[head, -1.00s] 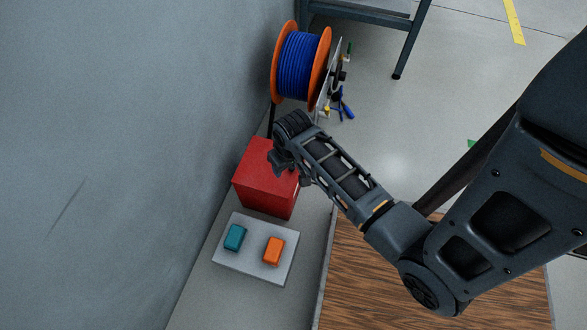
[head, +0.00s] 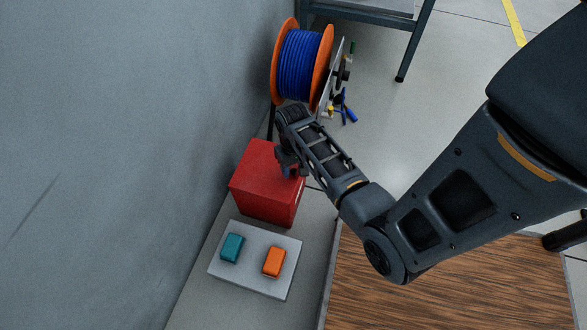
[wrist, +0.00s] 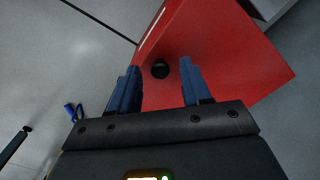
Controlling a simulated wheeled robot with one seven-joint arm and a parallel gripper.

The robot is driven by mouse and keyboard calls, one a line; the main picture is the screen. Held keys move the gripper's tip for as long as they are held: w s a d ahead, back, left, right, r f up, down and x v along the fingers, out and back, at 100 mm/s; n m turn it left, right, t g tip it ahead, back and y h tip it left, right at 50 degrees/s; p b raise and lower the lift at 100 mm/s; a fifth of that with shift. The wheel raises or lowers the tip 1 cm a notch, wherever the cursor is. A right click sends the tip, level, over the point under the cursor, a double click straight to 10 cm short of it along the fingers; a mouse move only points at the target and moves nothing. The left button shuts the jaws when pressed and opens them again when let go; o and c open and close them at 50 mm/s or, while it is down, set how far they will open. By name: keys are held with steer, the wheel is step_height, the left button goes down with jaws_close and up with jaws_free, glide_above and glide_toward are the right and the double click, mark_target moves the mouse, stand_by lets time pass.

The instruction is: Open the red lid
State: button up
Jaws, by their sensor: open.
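The red box with its red lid (head: 262,165) stands on the floor by the wall, left of centre in the head view. The lid looks shut. In the wrist view a red face of the box (wrist: 215,50) fills the upper right. A round black knob (wrist: 160,69) on it shows between and beyond my fingertips. My gripper (wrist: 158,88) is open, with blue fingers apart on either side of the knob's line. I cannot tell whether they touch anything. In the head view my gripper (head: 288,168) is at the box's right side, mostly hidden by my wrist.
A grey plate (head: 240,272) with a teal block (head: 232,248) and an orange block (head: 274,262) lies in front of the box. A blue cable spool (head: 300,66) stands behind it. A wood-grain surface (head: 420,295) is at the lower right. The wall (head: 100,150) is close on the left.

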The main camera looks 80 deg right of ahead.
steer(key=shift+f, duration=0.1)
steer(key=shift+c, duration=0.4)
jaws_close()
